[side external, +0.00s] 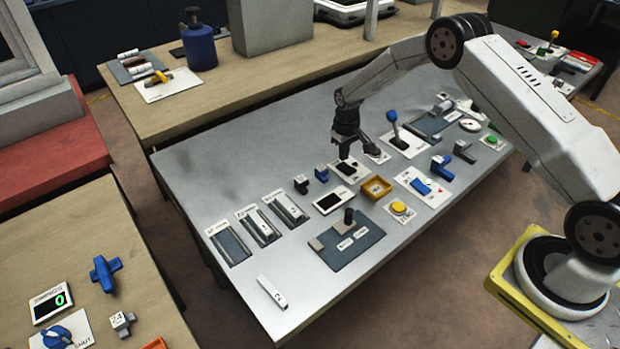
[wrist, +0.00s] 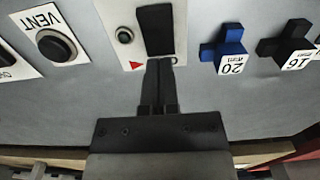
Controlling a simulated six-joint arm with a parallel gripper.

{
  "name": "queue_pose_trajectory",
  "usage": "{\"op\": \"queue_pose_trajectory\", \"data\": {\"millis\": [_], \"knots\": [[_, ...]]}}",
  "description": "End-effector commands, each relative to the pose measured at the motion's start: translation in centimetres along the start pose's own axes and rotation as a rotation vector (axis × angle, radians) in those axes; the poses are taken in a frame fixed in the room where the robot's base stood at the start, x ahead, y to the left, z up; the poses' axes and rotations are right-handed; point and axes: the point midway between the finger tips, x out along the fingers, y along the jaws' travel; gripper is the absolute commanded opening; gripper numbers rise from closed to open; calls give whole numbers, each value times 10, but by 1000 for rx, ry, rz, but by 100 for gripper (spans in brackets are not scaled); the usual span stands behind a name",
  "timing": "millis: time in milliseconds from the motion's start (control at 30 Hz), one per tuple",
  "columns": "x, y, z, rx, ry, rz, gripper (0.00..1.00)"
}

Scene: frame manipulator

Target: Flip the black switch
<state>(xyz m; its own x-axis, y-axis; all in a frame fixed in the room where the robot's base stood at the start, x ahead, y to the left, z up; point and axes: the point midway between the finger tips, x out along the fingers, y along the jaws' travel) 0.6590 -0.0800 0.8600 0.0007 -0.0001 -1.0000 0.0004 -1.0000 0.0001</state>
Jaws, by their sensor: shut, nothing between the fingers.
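The black switch (wrist: 155,28) is a dark rectangular rocker on a white plate (wrist: 133,58). The plate also carries a small dark round lamp and a red triangle. In the side view the black switch (side external: 347,168) sits near the middle of the grey table. My gripper (wrist: 160,62) is shut and empty, its fingertips pointing at the near end of the rocker and overlapping its edge in the wrist view. In the side view my gripper (side external: 343,156) is just above the plate. I cannot tell whether the fingertips touch the switch.
A blue block marked 20 (wrist: 230,45) and a black block marked 16 (wrist: 286,45) stand right of the plate. A VENT button (wrist: 57,45) is left. In the side view, a yellow tray (side external: 377,188) and a blue-knobbed lever (side external: 392,117) are close by.

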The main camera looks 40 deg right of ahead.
Motion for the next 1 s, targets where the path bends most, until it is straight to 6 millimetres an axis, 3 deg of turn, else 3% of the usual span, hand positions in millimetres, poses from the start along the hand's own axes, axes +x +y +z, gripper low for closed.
{"op": "queue_pose_trajectory", "data": {"millis": [700, 1000], "knots": [[-41, 0, 0, 0, 0, 0, 0], [-48, 0, 0, 0, -1, 0, 0]]}}
